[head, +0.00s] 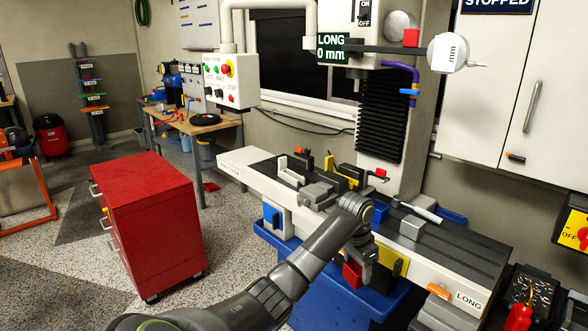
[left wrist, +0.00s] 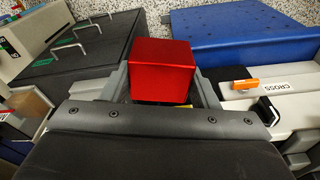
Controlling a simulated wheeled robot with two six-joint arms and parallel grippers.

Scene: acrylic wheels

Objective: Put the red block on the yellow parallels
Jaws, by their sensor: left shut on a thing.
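The red block (head: 352,274) is held by my left gripper (head: 358,264) in front of the milling table. In the left wrist view the red block (left wrist: 162,70) sits between the two fingers of my left gripper (left wrist: 163,85), which are shut on it. The yellow parallels (head: 347,172) appear as yellow pieces by the grey vise on the machine table, behind and above the gripper. They are partly hidden by vise parts. My right gripper is not in view.
The long machine table (head: 440,262) runs left to right, with grey blocks on it. A blue base (head: 345,302) lies below the gripper. A red drawer cabinet (head: 150,215) stands left, with clear floor around it. A control box (head: 231,80) hangs above.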

